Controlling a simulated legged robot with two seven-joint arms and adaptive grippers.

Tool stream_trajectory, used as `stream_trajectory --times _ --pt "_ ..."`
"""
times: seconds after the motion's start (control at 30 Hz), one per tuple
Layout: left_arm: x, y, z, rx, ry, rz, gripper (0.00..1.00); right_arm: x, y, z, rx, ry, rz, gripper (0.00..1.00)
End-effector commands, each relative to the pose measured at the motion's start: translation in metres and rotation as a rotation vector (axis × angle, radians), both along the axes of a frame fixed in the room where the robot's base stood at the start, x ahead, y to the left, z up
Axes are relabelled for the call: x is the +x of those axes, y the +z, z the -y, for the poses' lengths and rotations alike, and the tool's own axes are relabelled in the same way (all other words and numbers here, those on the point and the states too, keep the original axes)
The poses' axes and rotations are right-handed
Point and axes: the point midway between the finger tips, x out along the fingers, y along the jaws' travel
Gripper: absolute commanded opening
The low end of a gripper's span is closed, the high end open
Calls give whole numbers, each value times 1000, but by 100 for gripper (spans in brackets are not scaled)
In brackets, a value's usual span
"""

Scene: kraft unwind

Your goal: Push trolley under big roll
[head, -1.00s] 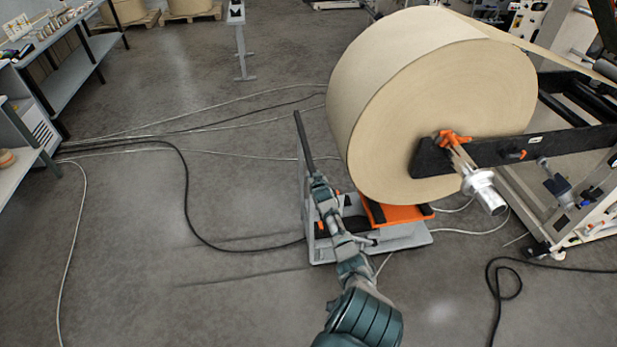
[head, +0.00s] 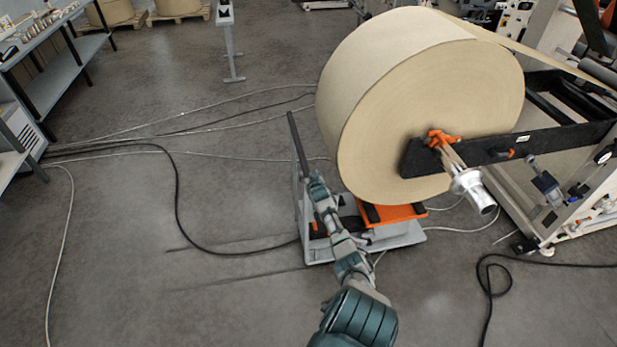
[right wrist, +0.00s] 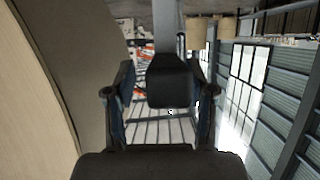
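The big roll (head: 430,120) is a large tan paper roll hanging on a shaft with an orange clamp at the right. The trolley (head: 409,234) has a grey base and an orange platform (head: 400,213). The platform shows at the roll's lower edge, partly hidden by the roll. The trolley's dark handle bar (head: 298,143) rises at its left end. My right gripper (head: 317,184) is at the near end of this bar. In the right wrist view, its fingers (right wrist: 163,95) stand apart on either side of a dark bar end on a grey post. My left gripper is not in view.
The machine frame (head: 520,205) stands to the right of the roll. Black and white cables (head: 176,205) lie on the floor left of the trolley, and another black cable (head: 484,275) is coiled at right. A workbench (head: 60,72) stands at far left. The floor at lower left is mostly clear.

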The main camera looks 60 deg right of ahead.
Motion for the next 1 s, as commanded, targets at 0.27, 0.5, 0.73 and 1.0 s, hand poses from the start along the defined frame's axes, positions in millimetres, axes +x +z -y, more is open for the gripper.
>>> stream_trajectory --times 0.27,0.5,0.73,1.0 --pt "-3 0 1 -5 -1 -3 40 -1 1 -6 0 2 -2 55" --pt "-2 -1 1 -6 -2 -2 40 -20 12 -25 -1 1 -1 55" --pt "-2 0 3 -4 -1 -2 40 -46 25 -53 4 2 -2 55" --pt "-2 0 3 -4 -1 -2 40 -68 38 -76 6 1 -2 55"
